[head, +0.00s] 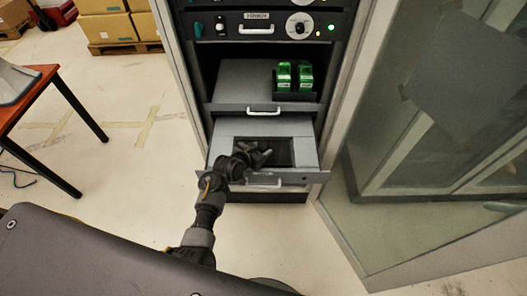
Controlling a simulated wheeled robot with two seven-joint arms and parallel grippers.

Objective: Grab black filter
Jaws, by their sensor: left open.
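The lower drawer (227,141) of the rack is pulled out, with a dark square recess (279,150) in its grey top. A black filter cannot be told apart from the dark recess and my dark gripper at this size. My left gripper (264,153) is open, low over the left part of the recess and partly covering it. Whether it touches anything there cannot be seen. My right gripper is out of view.
Above, a grey shelf drawer (242,80) carries two green units (284,76) in a black holder. The rack's glass door (420,110) stands at the right. An orange-topped table (36,85) is at the left, with boxes (105,28) on a pallet behind.

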